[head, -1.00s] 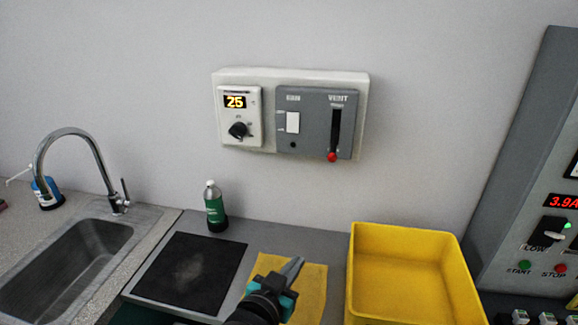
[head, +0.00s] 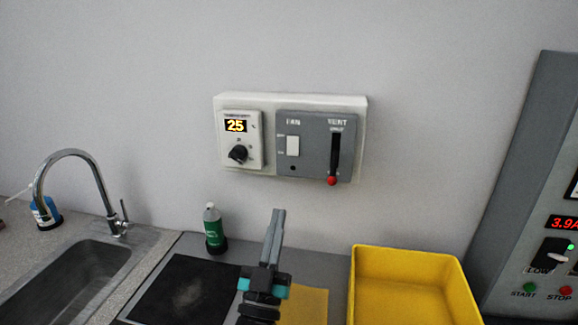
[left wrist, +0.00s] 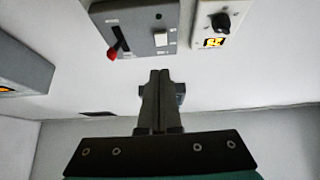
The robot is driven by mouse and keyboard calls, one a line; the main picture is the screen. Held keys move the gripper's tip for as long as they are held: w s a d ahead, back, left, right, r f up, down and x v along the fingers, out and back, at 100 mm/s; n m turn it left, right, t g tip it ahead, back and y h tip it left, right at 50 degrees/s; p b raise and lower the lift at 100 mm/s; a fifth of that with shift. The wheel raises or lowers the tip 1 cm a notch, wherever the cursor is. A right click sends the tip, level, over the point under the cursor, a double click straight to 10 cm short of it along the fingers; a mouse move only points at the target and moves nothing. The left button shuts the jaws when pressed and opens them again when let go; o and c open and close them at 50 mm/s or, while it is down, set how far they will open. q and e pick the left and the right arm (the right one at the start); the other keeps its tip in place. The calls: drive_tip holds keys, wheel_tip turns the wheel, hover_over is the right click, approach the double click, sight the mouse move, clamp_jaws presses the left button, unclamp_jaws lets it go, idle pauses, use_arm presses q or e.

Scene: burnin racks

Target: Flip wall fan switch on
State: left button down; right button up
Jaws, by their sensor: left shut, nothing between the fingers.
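The white fan switch (head: 293,146) sits on the grey panel (head: 315,165) under the FAN label, on a white wall box. It also shows in the left wrist view (left wrist: 161,40), where the panel appears upside down. My left gripper (head: 278,212) points up, below the panel and apart from it. Its fingers are shut and empty; they also show in the left wrist view (left wrist: 159,75), with the switch beyond their tips. The switch's exact tilt is too small to tell. My right gripper is not in view.
Beside the switch are a vent slider with a red knob (head: 332,180) and a thermostat (head: 240,140) reading 25. Below stand a green bottle (head: 214,228), a yellow bin (head: 405,258), a dark mat (head: 180,290) and a sink (head: 70,280). The wall around the box is clear.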

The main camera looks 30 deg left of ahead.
sight(291, 149)
use_arm(q)
drive_tip(key=shift+s+r+y, duration=0.15)
drive_tip(key=shift+r+y, duration=0.1)
drive_tip(key=shift+y, duration=0.05)
drive_tip(key=shift+w+f+p+x, duration=0.25)
drive_tip(key=shift+f+p+x, duration=0.1)
drive_tip(key=shift+x, duration=1.8)
drive_tip(key=shift+w+f+p+x, duration=0.2)
drive_tip(key=shift+f+p+x, duration=0.1)
drive_tip(key=shift+x, duration=1.85)
drive_tip(key=shift+w+f+p+x, duration=0.25)
drive_tip(key=shift+f+p+x, duration=0.1)
drive_tip(key=shift+x, duration=1.85)
drive_tip(key=shift+a, duration=0.2)
drive_tip(key=shift+a, duration=0.1)
